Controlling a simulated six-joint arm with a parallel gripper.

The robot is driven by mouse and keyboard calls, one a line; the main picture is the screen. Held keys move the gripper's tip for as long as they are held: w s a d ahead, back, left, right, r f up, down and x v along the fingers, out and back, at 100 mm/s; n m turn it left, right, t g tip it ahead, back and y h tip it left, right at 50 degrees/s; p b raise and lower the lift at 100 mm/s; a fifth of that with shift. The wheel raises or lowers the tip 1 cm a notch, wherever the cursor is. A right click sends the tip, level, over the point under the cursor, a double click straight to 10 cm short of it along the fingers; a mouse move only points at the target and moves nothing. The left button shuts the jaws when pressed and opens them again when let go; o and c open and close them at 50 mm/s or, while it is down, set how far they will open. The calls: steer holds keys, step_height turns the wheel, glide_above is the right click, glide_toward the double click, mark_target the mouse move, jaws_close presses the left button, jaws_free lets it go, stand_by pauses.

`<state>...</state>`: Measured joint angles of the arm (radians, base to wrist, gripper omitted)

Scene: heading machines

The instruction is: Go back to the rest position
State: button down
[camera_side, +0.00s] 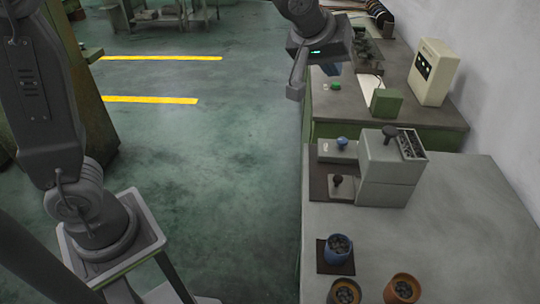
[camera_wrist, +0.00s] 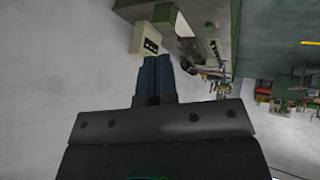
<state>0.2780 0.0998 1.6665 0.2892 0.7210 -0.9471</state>
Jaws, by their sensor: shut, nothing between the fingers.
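My gripper (camera_side: 296,88) is up in the air at the top middle of the side view, above the left edge of the benches. It also shows in the wrist view (camera_wrist: 156,62), where its two dark blue fingers are together with nothing between them. It touches nothing that I can see. The fingers' far side is hidden in the side view.
A grey bench (camera_side: 460,235) holds a grey box machine (camera_side: 385,170), a blue cup (camera_side: 338,250) and two orange-brown cups. Behind it, a green-sided bench (camera_side: 430,115) holds a cream control box (camera_side: 433,72) and a green button. Open floor (camera_side: 215,165) lies left of the benches.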

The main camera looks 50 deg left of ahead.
steer(key=s+a+f+m, duration=0.2)
steer(key=s+a, duration=0.1)
steer(key=s, duration=0.5)
steer(key=s+a+f+m+g, duration=0.1)
steer(key=s+a+f+m, duration=0.1)
steer(key=s, duration=0.7)
steer(key=s+a+f+m+g, duration=0.1)
steer(key=s+a, duration=0.3)
steer(key=s, duration=0.4)
steer(key=shift+s+a+f+m, duration=0.35)
steer(key=shift+f+m, duration=0.15)
steer(key=shift+f, duration=0.2)
